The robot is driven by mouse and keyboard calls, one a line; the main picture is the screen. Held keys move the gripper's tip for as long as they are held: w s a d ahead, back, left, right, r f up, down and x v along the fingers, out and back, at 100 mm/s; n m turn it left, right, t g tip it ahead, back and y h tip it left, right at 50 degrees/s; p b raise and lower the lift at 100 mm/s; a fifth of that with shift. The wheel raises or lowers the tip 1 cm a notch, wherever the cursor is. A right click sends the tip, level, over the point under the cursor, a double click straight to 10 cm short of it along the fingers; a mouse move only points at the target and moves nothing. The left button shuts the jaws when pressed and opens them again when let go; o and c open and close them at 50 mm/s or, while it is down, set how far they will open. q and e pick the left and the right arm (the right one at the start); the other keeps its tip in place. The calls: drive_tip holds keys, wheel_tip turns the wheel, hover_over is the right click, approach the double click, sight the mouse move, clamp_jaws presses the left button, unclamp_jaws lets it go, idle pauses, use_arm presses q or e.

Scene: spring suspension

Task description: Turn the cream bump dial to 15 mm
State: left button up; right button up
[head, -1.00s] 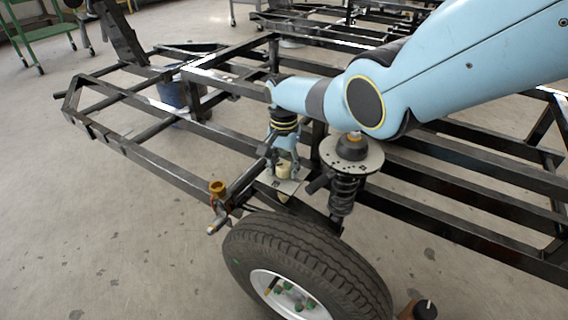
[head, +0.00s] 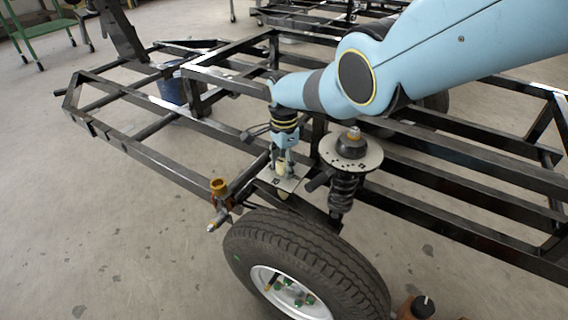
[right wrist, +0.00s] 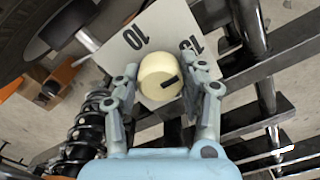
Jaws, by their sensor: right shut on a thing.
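The cream bump dial (right wrist: 158,72) is a round knob with a short black mark on the lower right of its face in the right wrist view. It sits on a pale plate (right wrist: 112,47) printed with "10" to its upper left and "15" to its upper right, the latter partly covered by a finger. The plate (head: 294,184) also shows in the head view, beside the spring strut (head: 345,188). My right gripper (head: 283,169) points down over the plate. Its fingers (right wrist: 162,88) are shut on the dial, one on each side. My left gripper is out of view.
A black tyre (head: 300,250) with a white rim stands in front of the plate. Black frame rails (head: 160,155) run behind and to both sides. A brass-coloured fitting (head: 219,187) stands to the left. Open concrete floor lies at the lower left.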

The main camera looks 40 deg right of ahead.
sight(284, 162)
idle(0.3)
drive_tip(key=o, duration=1.2)
wheel_tip(284, 162, up, 12)
drive_tip(key=shift+f, duration=0.1)
idle(0.4)
